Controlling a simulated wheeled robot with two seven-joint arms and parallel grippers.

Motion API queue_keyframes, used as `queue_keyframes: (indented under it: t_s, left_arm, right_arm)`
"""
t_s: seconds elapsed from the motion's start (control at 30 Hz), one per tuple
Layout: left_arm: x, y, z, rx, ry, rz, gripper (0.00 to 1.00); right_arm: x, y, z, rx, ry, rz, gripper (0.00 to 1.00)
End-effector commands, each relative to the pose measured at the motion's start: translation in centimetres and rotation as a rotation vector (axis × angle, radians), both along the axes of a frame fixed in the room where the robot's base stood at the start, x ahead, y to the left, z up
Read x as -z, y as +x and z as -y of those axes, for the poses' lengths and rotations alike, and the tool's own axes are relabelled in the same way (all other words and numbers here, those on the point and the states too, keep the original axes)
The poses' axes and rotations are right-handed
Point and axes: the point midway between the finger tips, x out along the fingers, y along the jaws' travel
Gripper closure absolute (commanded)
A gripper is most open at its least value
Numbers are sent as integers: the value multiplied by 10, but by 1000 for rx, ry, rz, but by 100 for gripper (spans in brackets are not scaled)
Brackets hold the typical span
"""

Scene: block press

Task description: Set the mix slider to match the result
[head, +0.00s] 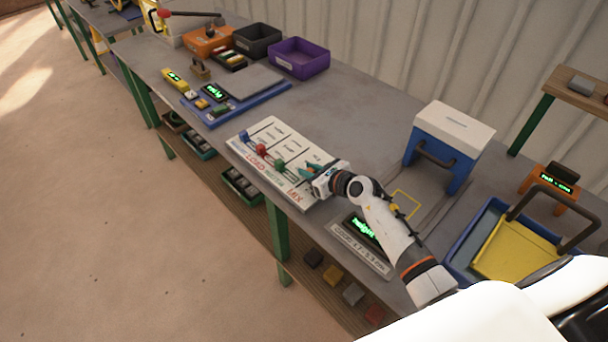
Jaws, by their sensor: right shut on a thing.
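The white slider board (256,134) lies near the front edge of the bench. It carries a blue knob (244,137), a red knob (261,150) and a green knob (280,166) in separate lanes. Red lettering along its front edge includes LOAD and, at the right end, MIX. My right gripper (310,170) is at the MIX end, shut on the mix slider knob, which its fingers hide. I cannot read the slider's exact setting. A small display with green text (364,229) sits right of the board. My left gripper is not in view.
A blue press with a white top (455,127) stands behind my right arm. A blue tray with a yellow plate (512,250) and an orange stand with green text (553,184) are at right. A blue panel (236,108), a purple bin (298,57) and a black bin (257,40) lie farther left.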

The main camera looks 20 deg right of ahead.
Motion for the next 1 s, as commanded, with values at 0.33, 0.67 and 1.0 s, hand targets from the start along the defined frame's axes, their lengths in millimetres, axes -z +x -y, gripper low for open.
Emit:
queue_keyframes:
  t_s: [0.33, 0.67, 1.0]
  left_arm:
    - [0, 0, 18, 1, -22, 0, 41]
    - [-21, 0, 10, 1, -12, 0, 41]
    - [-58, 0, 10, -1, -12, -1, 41]
  right_arm:
    - [1, -1, 0, 1, 2, -2, 56]
    - [-12, -22, 7, 1, -1, -4, 56]
    - [-38, -83, 29, 0, -2, -6, 56]
